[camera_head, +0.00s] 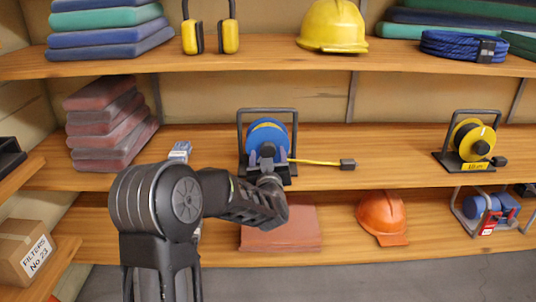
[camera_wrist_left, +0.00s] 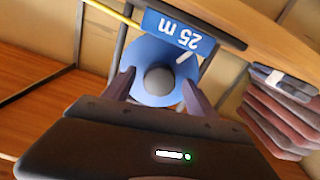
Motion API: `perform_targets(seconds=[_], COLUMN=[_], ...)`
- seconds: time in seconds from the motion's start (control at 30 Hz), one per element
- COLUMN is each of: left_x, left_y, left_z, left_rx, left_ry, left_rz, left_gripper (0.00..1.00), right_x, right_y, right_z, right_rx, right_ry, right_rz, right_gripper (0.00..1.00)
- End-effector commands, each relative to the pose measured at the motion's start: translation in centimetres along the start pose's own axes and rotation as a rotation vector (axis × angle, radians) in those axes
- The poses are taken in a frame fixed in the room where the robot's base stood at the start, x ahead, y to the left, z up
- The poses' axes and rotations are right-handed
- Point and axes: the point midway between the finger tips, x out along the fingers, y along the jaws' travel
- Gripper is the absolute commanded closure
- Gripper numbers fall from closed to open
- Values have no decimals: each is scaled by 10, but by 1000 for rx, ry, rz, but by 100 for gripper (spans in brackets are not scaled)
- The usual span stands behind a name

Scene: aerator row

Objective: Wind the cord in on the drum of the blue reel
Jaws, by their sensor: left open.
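The blue reel stands on the middle shelf in a dark frame, its blue drum (camera_head: 267,131) facing me. A yellow cord (camera_head: 315,161) runs right from it to a dark plug (camera_head: 348,165) on the shelf. My left gripper (camera_head: 268,155) is open in front of the drum and hides its lower part. In the left wrist view, the drum (camera_wrist_left: 142,58) shows upside down with a "25 m" label (camera_wrist_left: 178,32). A round grey knob (camera_wrist_left: 160,79) lies between the open fingers of my left gripper (camera_wrist_left: 158,98); contact cannot be told. My right gripper is not in view.
A yellow reel (camera_head: 472,139) stands at the right of the same shelf, and red folded pads (camera_head: 108,125) at the left. A small grey-blue item (camera_head: 180,150) is left of the blue reel. An orange helmet (camera_head: 382,217) sits below.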

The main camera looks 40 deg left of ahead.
Motion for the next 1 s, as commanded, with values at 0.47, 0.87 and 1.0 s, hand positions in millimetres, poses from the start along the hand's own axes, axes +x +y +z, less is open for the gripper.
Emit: perform_targets(seconds=[0.47, 0.87, 1.0], left_x=[13, 13, 13], left_y=[0, 0, 0], left_z=[0, 0, 0], left_rx=[0, -1, -1], left_ry=[-1, 0, 0], left_rz=[1, 1, 1], left_gripper=[38, 71, 82], right_x=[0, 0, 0], right_y=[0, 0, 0], right_z=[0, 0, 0], right_rx=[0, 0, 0], right_ry=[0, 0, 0], right_rz=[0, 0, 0], right_gripper=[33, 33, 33])
